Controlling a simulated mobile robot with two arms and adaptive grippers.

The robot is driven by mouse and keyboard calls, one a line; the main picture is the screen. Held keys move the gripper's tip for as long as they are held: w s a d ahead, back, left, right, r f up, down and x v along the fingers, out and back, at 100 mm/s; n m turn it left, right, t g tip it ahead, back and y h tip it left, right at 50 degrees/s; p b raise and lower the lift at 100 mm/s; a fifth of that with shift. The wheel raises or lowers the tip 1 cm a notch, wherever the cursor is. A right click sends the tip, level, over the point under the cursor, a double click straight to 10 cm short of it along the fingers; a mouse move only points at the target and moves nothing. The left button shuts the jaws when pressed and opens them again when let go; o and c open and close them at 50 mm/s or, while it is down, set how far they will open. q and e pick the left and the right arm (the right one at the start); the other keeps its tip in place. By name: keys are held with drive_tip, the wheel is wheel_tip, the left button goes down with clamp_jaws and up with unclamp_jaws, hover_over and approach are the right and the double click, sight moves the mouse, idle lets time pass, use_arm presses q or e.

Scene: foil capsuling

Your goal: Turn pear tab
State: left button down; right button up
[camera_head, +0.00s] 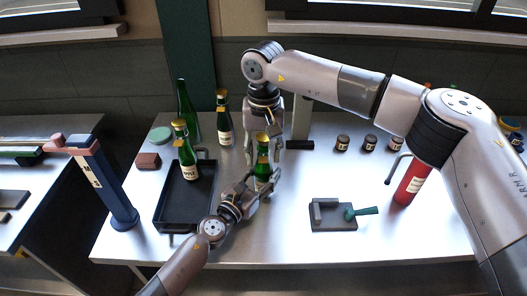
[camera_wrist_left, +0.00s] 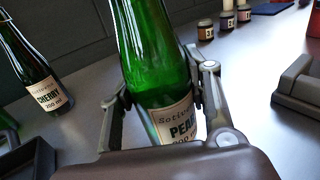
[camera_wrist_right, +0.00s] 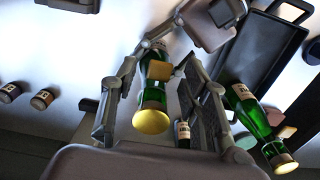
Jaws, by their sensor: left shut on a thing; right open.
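The pear bottle (camera_head: 262,172), green with a gold cap, stands upright on the steel table. Its "PEAR" label (camera_wrist_left: 180,122) faces the left wrist camera. My left gripper (camera_head: 262,184) is shut around its body. My right gripper (camera_head: 265,146) reaches down from above, open, with its fingers on either side of the bottle's top. In the right wrist view the gold cap (camera_wrist_right: 150,120) lies between the spread fingers, and a small gold-brown tab (camera_wrist_right: 158,70) sticks out at the neck. I cannot tell whether a right finger touches the tab.
The apple bottle (camera_head: 186,158) stands in the black tray (camera_head: 165,212) at left.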

drive_tip(key=shift+c, duration=0.4)
clamp_jaws()
